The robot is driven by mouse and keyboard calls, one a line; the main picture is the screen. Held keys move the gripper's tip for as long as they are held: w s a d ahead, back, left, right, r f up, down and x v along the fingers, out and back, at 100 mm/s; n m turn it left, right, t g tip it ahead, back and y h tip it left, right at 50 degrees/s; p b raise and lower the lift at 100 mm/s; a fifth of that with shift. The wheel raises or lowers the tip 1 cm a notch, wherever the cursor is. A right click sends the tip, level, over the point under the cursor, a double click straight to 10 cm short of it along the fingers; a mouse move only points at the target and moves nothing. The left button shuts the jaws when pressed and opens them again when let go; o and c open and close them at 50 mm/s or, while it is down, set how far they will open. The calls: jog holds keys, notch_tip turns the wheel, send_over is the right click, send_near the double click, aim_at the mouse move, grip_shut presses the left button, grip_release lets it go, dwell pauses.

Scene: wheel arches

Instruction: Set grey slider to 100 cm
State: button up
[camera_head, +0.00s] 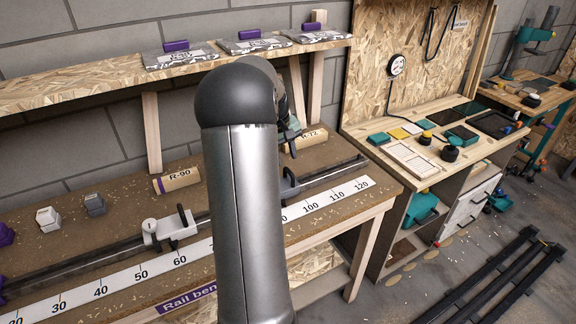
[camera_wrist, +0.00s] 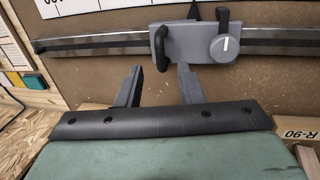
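The grey slider (camera_wrist: 196,44) sits on the rail in the wrist view, with a black handle (camera_wrist: 161,48) and a round knob bearing a white line. In the head view, a dark upright part (camera_head: 289,184) of it shows beside my arm, near the 100 label; the rest is hidden and I cannot read its exact setting. My gripper (camera_wrist: 159,71) is open and empty, its two fingers pointing toward the slider and seemingly short of it. The gripper also shows partly behind my arm in the head view (camera_head: 291,132). The white scale (camera_head: 330,196) runs along the bench front.
A white slider (camera_head: 166,229) stands on the same rail (camera_head: 100,257) near 60. Tubes marked R-90 (camera_head: 177,180) and R-72 (camera_head: 305,140) lie behind the rail. A shelf (camera_head: 80,86) hangs above; another workbench stands at right.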

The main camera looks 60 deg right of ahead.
aim_at(289, 171)
jog(key=shift+s+d+f, duration=0.1)
jog(key=shift+d+f, duration=0.05)
jog(key=shift+f, duration=0.7)
jog(key=shift+s+d+f, duration=0.1)
jog(key=shift+f, duration=0.75)
jog(key=shift+s+d+f, duration=0.1)
jog(key=shift+d+f, duration=0.05)
jog(key=shift+f, duration=0.7)
grip_shut()
